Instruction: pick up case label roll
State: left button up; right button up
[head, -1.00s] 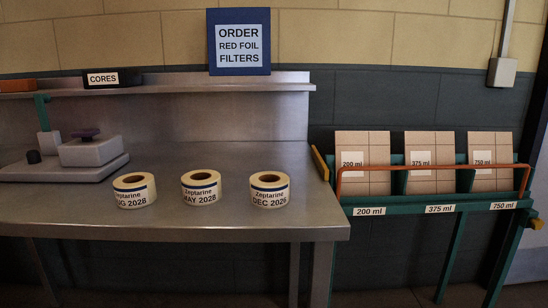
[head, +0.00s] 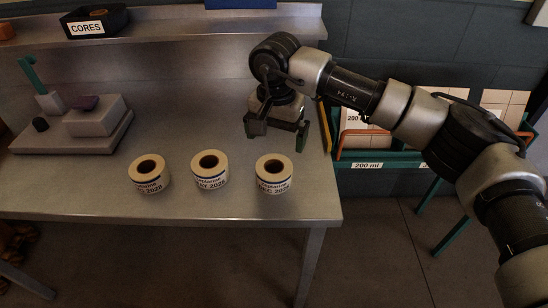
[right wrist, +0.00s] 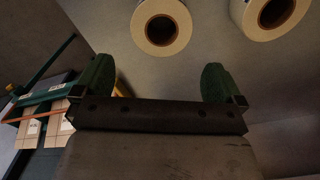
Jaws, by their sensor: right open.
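Three label rolls stand in a row near the front of the steel bench. The left roll (head: 149,183) reads 2028, its month partly cut off. The middle roll (head: 209,181) reads MAY 2028, and the right roll (head: 273,185) has a DEC label. My right gripper (head: 278,134) is open and empty, above the bench just behind the right roll. In the right wrist view, the open fingers (right wrist: 157,82) show with one roll (right wrist: 161,44) beyond the gap between them. Another roll (right wrist: 272,34) lies to its right. My left gripper is not in view.
A grey device (head: 92,127) with a green lever stands at the bench's left. A CORES bin (head: 94,24) sits on the back shelf. A green rack (head: 385,158) with cartons is right of the bench, partly behind my right arm.

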send_over(274, 170)
jog(key=s, duration=0.2)
jog(key=f, duration=0.4)
jog(key=shift+w+d+f, duration=0.2)
jog(key=shift+w+f, duration=0.05)
jog(key=shift+f, duration=0.05)
jog(key=f, duration=0.1)
jog(key=f+p, duration=0.1)
jog(key=f, duration=0.2)
jog(key=shift+s+a+f, duration=0.1)
jog(key=shift+s+a, duration=0.1)
jog(key=shift+s, duration=0.15)
jog(key=shift+f, duration=0.5)
jog(key=c, duration=0.8)
jog(key=shift+r, duration=0.1)
jog(key=shift+c, duration=0.2)
